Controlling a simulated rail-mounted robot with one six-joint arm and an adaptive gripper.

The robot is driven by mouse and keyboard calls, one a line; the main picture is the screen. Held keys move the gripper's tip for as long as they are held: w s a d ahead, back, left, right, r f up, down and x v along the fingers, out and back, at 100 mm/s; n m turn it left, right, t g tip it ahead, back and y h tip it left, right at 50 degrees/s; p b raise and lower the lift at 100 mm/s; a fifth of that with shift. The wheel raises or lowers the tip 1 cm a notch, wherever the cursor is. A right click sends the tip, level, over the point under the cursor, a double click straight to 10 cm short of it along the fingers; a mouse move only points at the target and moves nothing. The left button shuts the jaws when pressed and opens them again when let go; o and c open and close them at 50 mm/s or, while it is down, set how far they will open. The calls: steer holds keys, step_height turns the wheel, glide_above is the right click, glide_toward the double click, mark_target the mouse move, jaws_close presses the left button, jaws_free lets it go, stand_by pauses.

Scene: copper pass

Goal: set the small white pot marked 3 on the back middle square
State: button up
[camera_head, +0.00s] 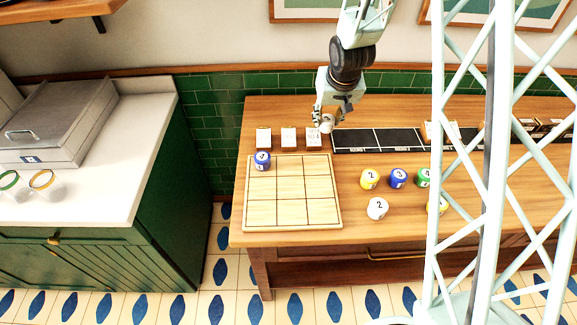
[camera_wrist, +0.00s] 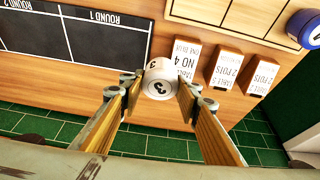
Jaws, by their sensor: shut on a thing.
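My gripper (camera_head: 327,118) is shut on a small white pot marked 3 (camera_wrist: 160,80), between its two fingertips in the wrist view. In the head view this pot (camera_head: 327,125) is at the table's back, just right of the small cards and behind the board's back right corner. I cannot tell whether it touches the table. The wooden board (camera_head: 291,226) has a grid of squares. Its back middle square (camera_head: 290,164) is empty. A blue pot (camera_head: 262,161) sits on the back left square; it also shows in the wrist view (camera_wrist: 306,28).
A black chart (camera_head: 378,140) lies right. Yellow (camera_head: 370,179), blue (camera_head: 398,178), green (camera_head: 424,177) and white (camera_head: 377,208) pots stand right of the board.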

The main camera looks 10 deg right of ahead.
mark_target(328, 119)
steer(key=shift+r, duration=0.1)
steer(key=shift+r+p, duration=2.95)
steer(key=shift+p, duration=0.1)
steer(key=shift+d+r+p, duration=0.15)
steer(key=shift+r+p, duration=0.3)
steer(key=shift+s+r+n+p, duration=0.1)
steer(key=shift+r+n+p, duration=0.1)
steer(key=shift+n+p, duration=0.1)
steer(key=shift+s+d+r+n, duration=0.1)
steer(key=shift+s+d+n, duration=0.1)
steer(key=shift+d+n, duration=0.1)
steer(key=shift+s+y+p, duration=0.1)
steer(key=shift+y+p, duration=0.2)
